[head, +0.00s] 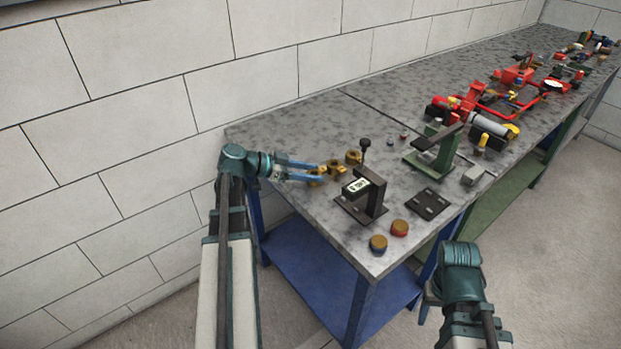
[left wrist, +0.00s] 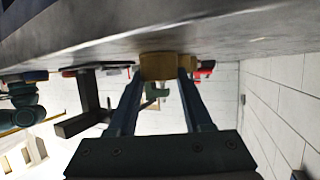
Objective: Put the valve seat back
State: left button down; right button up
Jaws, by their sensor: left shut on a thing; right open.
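My left gripper (head: 318,172) is over the near left part of the grey bench, its blue fingers shut on a brass piece (head: 315,178). In the left wrist view, which looks upside down, the brass piece (left wrist: 158,66) sits between the fingertips, close to the bench top. I cannot tell whether this is the valve seat or whether it touches the bench. Two more brass pieces, one (head: 336,167) and another (head: 354,157), stand just beyond in a row. My right gripper (head: 425,308) is open and empty, low in front of the bench, partly hidden by its arm.
A dark stand with a labelled block (head: 357,187) is right of the brass pieces. Two round caps (head: 378,243) lie near the front edge. A green stand (head: 437,150), a dark plate (head: 428,202) and red pump parts (head: 500,100) stand further right. A wall runs behind.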

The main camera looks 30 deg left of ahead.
pick_arm(q)
jog(key=shift+r, duration=0.1)
jog(key=c, duration=0.8)
grip_release()
jog(key=shift+f, duration=0.2)
jog(key=o, duration=0.5)
